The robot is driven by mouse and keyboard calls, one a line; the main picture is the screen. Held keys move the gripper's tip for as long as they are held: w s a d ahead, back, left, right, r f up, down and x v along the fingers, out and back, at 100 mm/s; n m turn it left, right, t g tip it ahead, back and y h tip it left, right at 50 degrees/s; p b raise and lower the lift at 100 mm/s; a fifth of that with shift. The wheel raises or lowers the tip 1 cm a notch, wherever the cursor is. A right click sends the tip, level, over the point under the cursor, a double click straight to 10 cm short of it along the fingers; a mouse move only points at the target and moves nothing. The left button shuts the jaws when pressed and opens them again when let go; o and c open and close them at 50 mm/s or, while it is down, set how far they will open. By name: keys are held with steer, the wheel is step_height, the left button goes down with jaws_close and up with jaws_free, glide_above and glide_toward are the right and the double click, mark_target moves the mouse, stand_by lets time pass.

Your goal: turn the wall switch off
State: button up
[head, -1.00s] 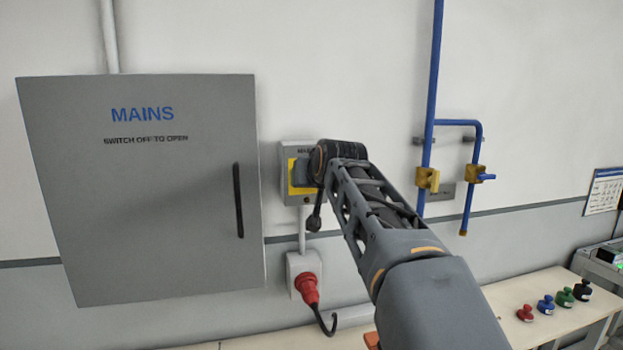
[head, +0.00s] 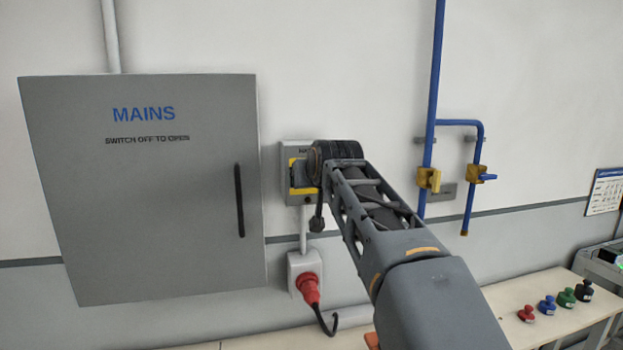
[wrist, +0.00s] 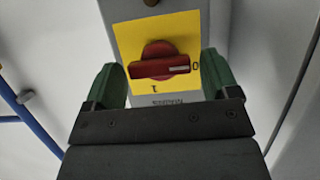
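The wall switch (head: 296,148) is a grey box with a yellow plate, right of the mains cabinet. My gripper (head: 303,173) is in front of it and hides most of its face in the head view. In the wrist view the red knob (wrist: 160,66) sits on the yellow plate. Its handle lies across the picture, with the white mark pointing at the 0. The 1 is below the knob, and the lettering is upside down. My gripper (wrist: 162,74) is open, with one green finger on each side of the knob and a gap on both sides.
The grey mains cabinet (head: 140,220) with a black handle (head: 239,200) is close on the left. A red plug (head: 308,288) is in a socket below the switch. Blue pipes (head: 432,90) with yellow valves are to the right. A bench (head: 500,300) holds several coloured knobs.

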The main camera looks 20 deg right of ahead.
steer(key=shift+o, duration=0.6)
steer(key=b+v, duration=0.1)
steer(key=v, duration=1.2)
steer(key=shift+s+r+b, duration=0.2)
steer(key=shift+s+b, duration=0.1)
steer(key=shift+s, duration=0.05)
steer(key=shift+f, duration=0.1)
step_height(320, 180, down, 22)
steer(key=a+g+y+p, duration=0.1)
steer(key=a+g+y, duration=0.1)
steer(key=g, duration=0.3)
steer(key=s+a+f+n+g+p, duration=0.1)
steer(key=s+a+f+g, duration=0.1)
steer(key=f, duration=0.5)
steer(key=s+a+f+n+g, duration=0.1)
steer(key=s+a+f+g, duration=0.1)
steer(key=s+a+f, duration=0.2)
steer(key=s+f, duration=0.3)
steer(key=f, duration=0.1)
steer(key=shift+g+y+p, duration=0.4)
